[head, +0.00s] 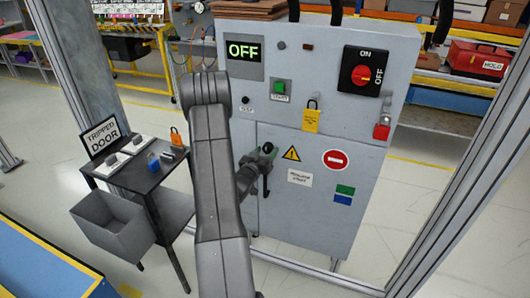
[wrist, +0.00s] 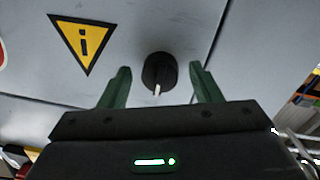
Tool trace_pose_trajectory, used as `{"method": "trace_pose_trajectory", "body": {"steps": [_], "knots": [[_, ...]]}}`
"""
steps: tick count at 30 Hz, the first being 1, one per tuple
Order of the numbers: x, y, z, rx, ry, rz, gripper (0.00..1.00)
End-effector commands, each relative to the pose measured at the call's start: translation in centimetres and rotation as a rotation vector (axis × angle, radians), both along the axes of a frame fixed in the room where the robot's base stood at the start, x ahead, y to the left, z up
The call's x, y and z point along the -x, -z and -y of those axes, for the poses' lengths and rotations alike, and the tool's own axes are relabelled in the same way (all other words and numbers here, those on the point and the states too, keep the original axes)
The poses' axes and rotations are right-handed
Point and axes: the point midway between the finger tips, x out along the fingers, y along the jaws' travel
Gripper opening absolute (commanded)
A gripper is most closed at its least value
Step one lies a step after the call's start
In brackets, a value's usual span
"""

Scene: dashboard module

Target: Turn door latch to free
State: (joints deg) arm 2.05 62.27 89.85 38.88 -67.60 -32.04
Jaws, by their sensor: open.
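The door latch (wrist: 160,72) is a round black knob with a white pointer mark, on the grey cabinet door in the wrist view. Its pointer points down in that picture. My gripper (wrist: 159,69) is open, with one green finger on each side of the latch in the picture. I see no contact, and the gap in depth is hard to judge. In the head view my gripper (head: 267,160) is at the left part of the cabinet door (head: 320,220), and my arm and gripper hide most of the latch area.
The cabinet's upper panel holds an OFF display (head: 243,51), a red rotary switch (head: 361,75), a green start button (head: 280,87) and a yellow tag (head: 311,120). A black side table (head: 150,178) with a "TRIPPED DOOR" sign (head: 101,136) stands left. A metal post (head: 455,200) stands right.

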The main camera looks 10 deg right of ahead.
Motion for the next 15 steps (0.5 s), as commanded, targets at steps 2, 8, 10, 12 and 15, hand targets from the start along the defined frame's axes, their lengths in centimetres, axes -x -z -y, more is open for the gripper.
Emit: {"method": "trace_pose_trajectory", "body": {"steps": [2,8,10,12,15], "knots": [[-0.01,0.02,0.0,0.0,0.0,0.0,0.58],[0.0,0.01,-0.02,0.0,0.0,0.0,0.42],[0.01,0.01,-0.03,0.0,0.0,0.0,0.28],[0.0,0.01,-0.03,0.0,0.0,0.0,0.15],[0.01,0.02,-0.04,0.0,0.0,0.0,0.13]]}}
